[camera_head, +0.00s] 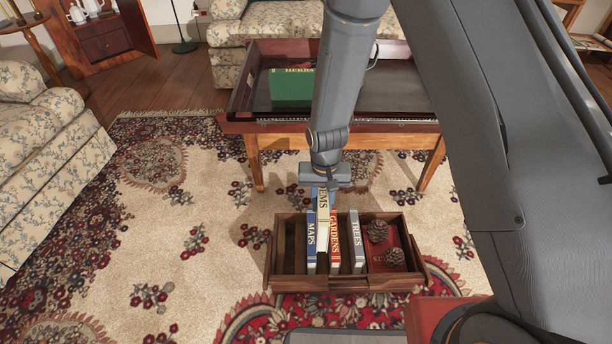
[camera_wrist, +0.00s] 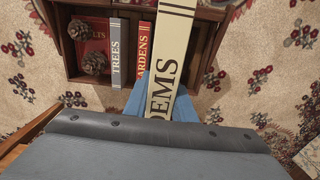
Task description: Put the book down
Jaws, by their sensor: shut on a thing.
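My gripper (camera_head: 324,186) points down over a wooden crate (camera_head: 348,284) on the rug. It is shut on a cream book (camera_head: 322,222) with dark spine letters ending in "EMS". The book is upright and stands higher than its neighbours, between the blue MAPS book (camera_head: 311,240) and the red-and-white GARDENS book (camera_head: 335,240). Whether its lower end touches the crate floor is hidden. In the wrist view, the cream book (camera_wrist: 174,50) lies between my blue fingers (camera_wrist: 160,107), partly covering the view of GARDENS (camera_wrist: 143,55).
The grey TREES book (camera_head: 356,240) stands right of GARDENS. A red book (camera_head: 383,265) lies flat at the crate's right with pine cones (camera_head: 377,231) on it. The crate's left end is empty. Behind, a wooden table (camera_head: 285,127) bears a green HERBS book (camera_head: 291,90).

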